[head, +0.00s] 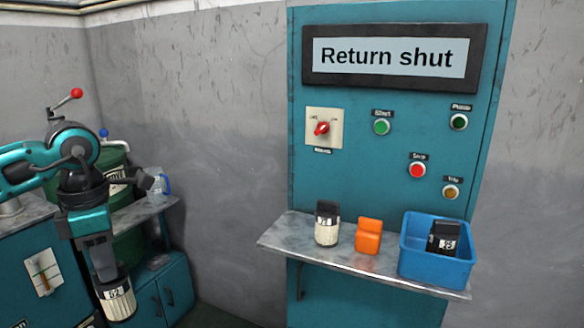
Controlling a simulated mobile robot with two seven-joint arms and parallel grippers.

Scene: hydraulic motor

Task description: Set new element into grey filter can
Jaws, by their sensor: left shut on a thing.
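My left gripper (103,268) points down at the lower left and is shut on the dark top of a cream filter element (118,304). I cannot make out a grey filter can. My right gripper is not in view.
An orange block-like part (368,238) stands on the metal shelf (290,238) below the teal control panel (345,190). The panel's sign (388,57) reads "Return shut". Behind my left arm are a green drum (128,243), a side bench with a clear jug (159,183), and teal cabinets.

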